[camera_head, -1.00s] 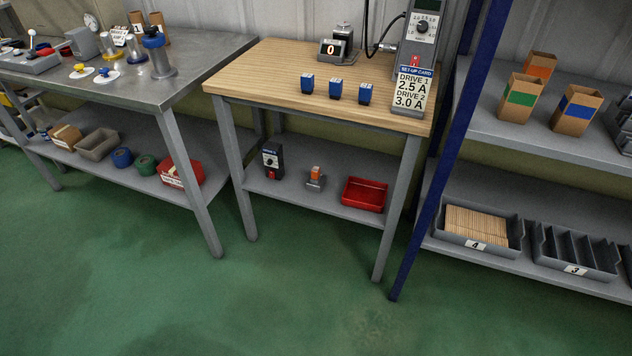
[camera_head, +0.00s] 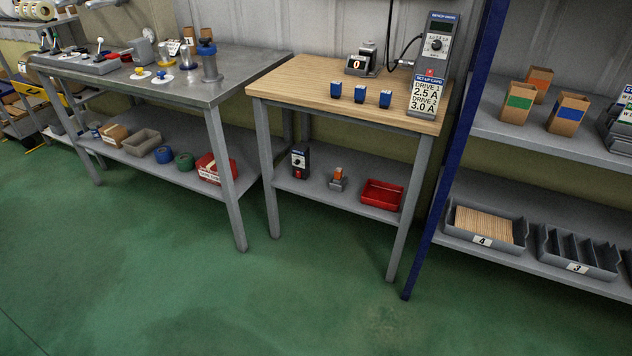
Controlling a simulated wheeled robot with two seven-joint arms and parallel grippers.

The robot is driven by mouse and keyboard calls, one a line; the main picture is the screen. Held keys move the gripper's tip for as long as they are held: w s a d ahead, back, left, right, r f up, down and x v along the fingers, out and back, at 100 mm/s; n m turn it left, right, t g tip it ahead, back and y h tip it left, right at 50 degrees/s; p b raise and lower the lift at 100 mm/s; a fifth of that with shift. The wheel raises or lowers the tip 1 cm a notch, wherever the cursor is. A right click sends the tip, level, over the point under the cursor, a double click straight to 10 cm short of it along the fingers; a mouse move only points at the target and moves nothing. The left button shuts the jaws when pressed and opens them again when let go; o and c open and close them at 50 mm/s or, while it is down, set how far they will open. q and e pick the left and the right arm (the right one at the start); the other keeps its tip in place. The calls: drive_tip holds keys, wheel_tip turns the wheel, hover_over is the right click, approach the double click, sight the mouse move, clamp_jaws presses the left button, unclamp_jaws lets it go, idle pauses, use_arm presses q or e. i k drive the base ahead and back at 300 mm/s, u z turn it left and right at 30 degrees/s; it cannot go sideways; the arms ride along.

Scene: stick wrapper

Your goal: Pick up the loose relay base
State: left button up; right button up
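A small grey base with an orange block on top (camera_head: 337,179) stands on the lower shelf of the wooden-topped table. It looks most like a relay base, but it is too small to be sure. Three small blue blocks, the left one (camera_head: 335,90), the middle one (camera_head: 360,93) and the right one (camera_head: 385,98), stand in a row on the wooden top (camera_head: 300,85). Neither of my grippers is in view.
A dark device with a dial (camera_head: 299,161) and a red tray (camera_head: 381,194) flank the grey and orange piece. A set-up card (camera_head: 425,96) stands on the tabletop. A blue post (camera_head: 450,160) rises at the right. The green floor (camera_head: 220,300) in front is clear.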

sight(334, 184)
drive_tip(key=u, duration=0.9)
drive_tip(key=i, duration=1.1)
drive_tip(key=u, duration=0.3)
drive_tip(key=i, duration=1.1)
drive_tip(key=z, duration=1.05)
drive_tip(key=i, duration=0.5)
drive_tip(key=z, duration=0.6)
